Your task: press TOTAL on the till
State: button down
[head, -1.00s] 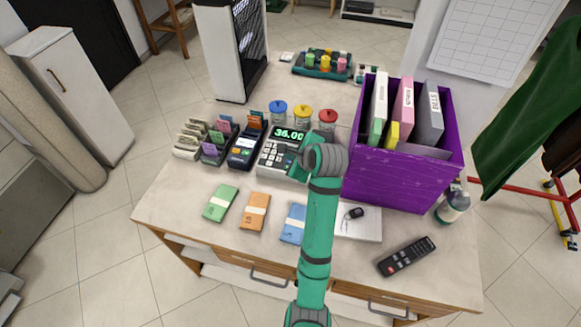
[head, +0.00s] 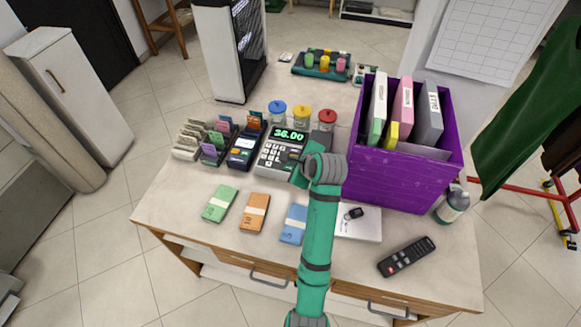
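The till (head: 275,158) stands on the counter (head: 170,204), a grey register with keys and a lit display (head: 288,136) that reads 36.00 in green. My green arm reaches up from the bottom of the head view and ends at the till's right side. My gripper (head: 297,176) is at the till's lower right corner, largely hidden behind my own wrist. Its fingers do not show clearly, so I cannot tell whether it touches a key. Part of the keypad's right side is covered by my arm, and the TOTAL key cannot be made out.
A card terminal (head: 243,150) and card racks stand left of the till. Lidded jars (head: 301,117) stand behind it. A purple crate (head: 402,180) of binders is close on my arm's right. Green (head: 220,203), orange (head: 255,212) and blue (head: 293,224) bundles lie in front.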

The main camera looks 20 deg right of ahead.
jog(key=shift+a, duration=0.4)
jog(key=shift+d, duration=0.2)
dwell(0.3)
jog(key=shift+f, duration=0.1)
dwell(0.5)
jog(key=shift+f, duration=0.3)
